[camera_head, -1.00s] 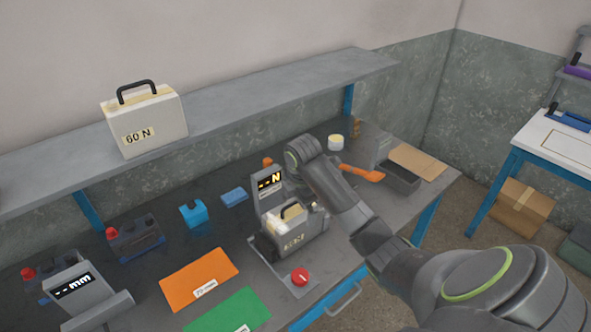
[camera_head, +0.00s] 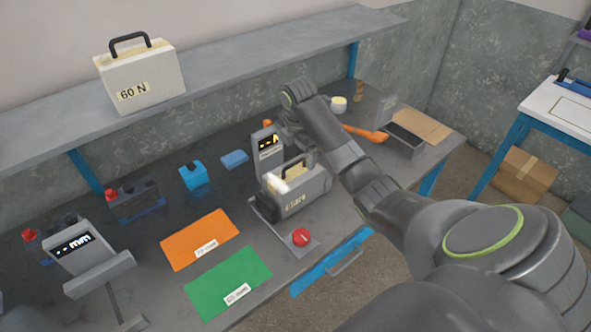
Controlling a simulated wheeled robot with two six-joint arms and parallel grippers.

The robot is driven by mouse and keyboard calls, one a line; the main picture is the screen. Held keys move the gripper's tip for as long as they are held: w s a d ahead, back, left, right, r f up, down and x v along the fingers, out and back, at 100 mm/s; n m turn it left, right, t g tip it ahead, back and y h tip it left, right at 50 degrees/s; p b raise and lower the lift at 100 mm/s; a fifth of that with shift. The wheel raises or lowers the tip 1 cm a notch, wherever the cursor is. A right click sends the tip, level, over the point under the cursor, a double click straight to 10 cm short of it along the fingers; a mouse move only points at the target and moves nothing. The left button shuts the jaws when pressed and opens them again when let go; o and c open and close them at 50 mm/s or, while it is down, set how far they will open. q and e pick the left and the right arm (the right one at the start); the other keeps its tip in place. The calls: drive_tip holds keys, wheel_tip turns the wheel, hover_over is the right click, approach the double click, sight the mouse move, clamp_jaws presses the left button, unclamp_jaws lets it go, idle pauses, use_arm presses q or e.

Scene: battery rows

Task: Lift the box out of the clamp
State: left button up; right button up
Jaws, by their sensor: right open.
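The box (camera_head: 303,197) is a small pale grey case with a dark carry handle and a front label too blurred to read. It stands upright in the clamp (camera_head: 267,146), a grey device with an orange-lit display, a base plate and a red knob (camera_head: 301,236). My right gripper (camera_head: 307,157) hangs from the bent wrist, just behind and above the box near its handle. It is open, but its fingers are mostly hidden, so contact with the handle cannot be told. My left gripper is out of view.
A larger box marked 60 N (camera_head: 140,80) stands on the shelf. An orange mat (camera_head: 200,238) and a green mat (camera_head: 228,283) lie in front. A gauge reading mm (camera_head: 76,245) is at the left. An orange-handled tool (camera_head: 366,134) and grey tray (camera_head: 405,140) are at the right.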

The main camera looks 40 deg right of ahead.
sight(295, 172)
drive_tip(key=f, duration=0.3)
drive_tip(key=w+f, duration=0.1)
drive_tip(key=f, duration=0.2)
drive_tip(key=f+p, duration=0.1)
drive_tip(key=f, duration=0.2)
drive_tip(key=shift+w+d+f, duration=0.1)
drive_tip(key=shift+w+d, duration=0.1)
drive_tip(key=shift+d, duration=0.15)
